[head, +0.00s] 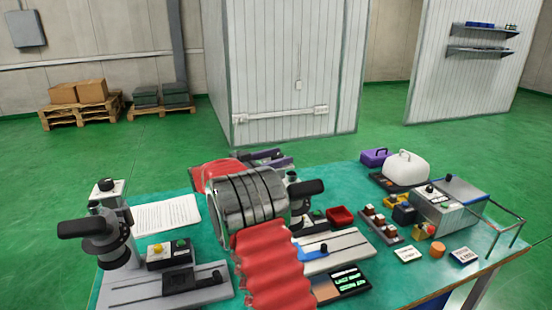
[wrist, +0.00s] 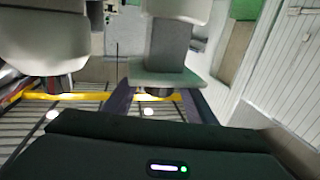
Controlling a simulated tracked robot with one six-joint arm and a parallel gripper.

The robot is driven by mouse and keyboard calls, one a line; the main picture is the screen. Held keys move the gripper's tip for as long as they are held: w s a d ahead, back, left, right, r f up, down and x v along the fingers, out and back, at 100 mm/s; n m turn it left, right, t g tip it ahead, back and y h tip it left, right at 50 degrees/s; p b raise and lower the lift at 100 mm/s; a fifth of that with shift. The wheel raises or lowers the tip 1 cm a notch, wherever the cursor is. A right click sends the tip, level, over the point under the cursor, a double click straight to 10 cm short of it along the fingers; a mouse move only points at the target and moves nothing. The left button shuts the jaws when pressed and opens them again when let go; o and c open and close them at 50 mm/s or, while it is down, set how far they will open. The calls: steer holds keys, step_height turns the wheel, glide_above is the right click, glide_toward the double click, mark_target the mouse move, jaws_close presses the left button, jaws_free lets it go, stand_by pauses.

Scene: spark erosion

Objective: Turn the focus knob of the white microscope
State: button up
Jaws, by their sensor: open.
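My gripper (head: 268,158) shows as dark purple-grey fingers beyond my arm at the back of the bench; the arm hides much of the space around it. In the wrist view its two purple fingers (wrist: 155,92) stand apart, open, with nothing gripped. Close ahead there is a pale rounded body (wrist: 45,40) with a dark round part below it. A grey column with a flat plate (wrist: 165,74) stands between and beyond the fingers, with a small round part under it. These may belong to the white microscope; I cannot make out its focus knob for certain.
The teal bench (head: 385,262) carries a grey stand with a black head (head: 106,240) at left, a similar one (head: 305,192) partly behind my arm, a paper sheet (head: 162,216), a white cover (head: 405,167), a purple case (head: 376,157) and a red tray (head: 340,216).

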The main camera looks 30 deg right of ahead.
steer(key=shift+c, duration=0.2)
steer(key=c, duration=1)
steer(key=shift+r+t, duration=0.1)
steer(key=shift+t, duration=0.3)
steer(key=shift+r+n+t, duration=0.1)
steer(key=shift+n+t, duration=1.2)
steer(key=shift+t, duration=0.4)
steer(key=shift+n+t+y, duration=0.5)
steer(key=shift+n+t, duration=0.3)
steer(key=shift+t, duration=0.4)
steer(key=o, duration=1)
steer(key=shift+f, duration=0.2)
